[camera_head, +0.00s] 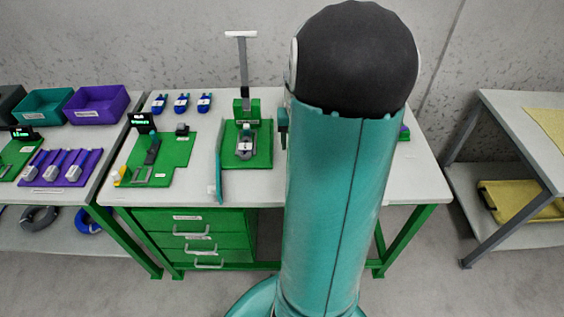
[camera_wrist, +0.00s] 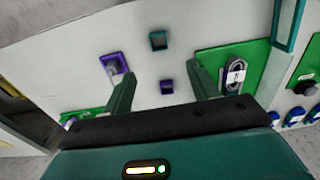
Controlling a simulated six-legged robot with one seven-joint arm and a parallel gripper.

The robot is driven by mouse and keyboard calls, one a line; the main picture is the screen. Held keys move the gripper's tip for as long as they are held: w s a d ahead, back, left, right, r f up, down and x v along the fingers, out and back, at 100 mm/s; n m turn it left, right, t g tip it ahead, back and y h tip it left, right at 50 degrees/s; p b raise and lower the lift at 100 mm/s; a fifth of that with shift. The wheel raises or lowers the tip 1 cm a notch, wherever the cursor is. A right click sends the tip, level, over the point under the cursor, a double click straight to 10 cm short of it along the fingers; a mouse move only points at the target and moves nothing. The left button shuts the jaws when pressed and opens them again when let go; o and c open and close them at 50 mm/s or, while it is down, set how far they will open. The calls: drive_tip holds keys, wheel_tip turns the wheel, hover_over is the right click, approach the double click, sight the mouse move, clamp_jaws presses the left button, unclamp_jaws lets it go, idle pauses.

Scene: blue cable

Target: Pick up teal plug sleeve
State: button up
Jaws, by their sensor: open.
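The teal plug sleeve appears in the wrist view as a small, hollow, square teal piece (camera_wrist: 158,40) on the pale tabletop. It lies above and beyond my fingertips in that picture. My gripper (camera_wrist: 162,76) is open, with its two dark green fingers apart and nothing held between them. The sleeve is apart from both fingers. In the head view my own arm covers this part of the table, so the sleeve does not show there.
An upright teal frame (camera_head: 218,165) stands beside that board. Blue plugs (camera_head: 181,103) lie at the back.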

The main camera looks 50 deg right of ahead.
drive_tip(key=f, duration=1.4)
drive_tip(key=shift+d+f, duration=0.35)
drive_tip(key=c, duration=1.1)
